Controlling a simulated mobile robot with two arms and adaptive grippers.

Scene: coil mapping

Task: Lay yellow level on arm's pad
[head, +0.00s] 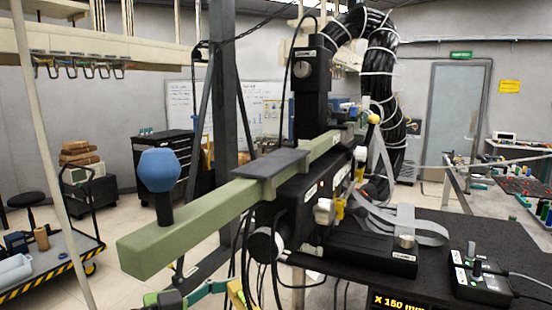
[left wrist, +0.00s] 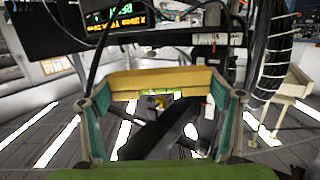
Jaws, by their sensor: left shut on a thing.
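The long green arm (head: 200,218) runs across the head view from lower left to upper right. Its dark flat pad (head: 268,163) lies on top near the middle and looks bare. My left gripper (head: 232,290) is low in the head view, below the green arm and partly cut off by the bottom edge. It is shut on the yellow level (head: 239,296). In the left wrist view the yellow level (left wrist: 158,79) spans between the teal fingers of my left gripper (left wrist: 165,98), with greenish parts along its lower middle. My right gripper is not in view.
A blue-topped knob (head: 160,170) stands up from the arm's near end. The black machine column (head: 310,85) and thick black hoses (head: 378,70) rise behind the pad. Cables hang under the arm. A dark table (head: 455,235) with a control box (head: 480,282) is at right.

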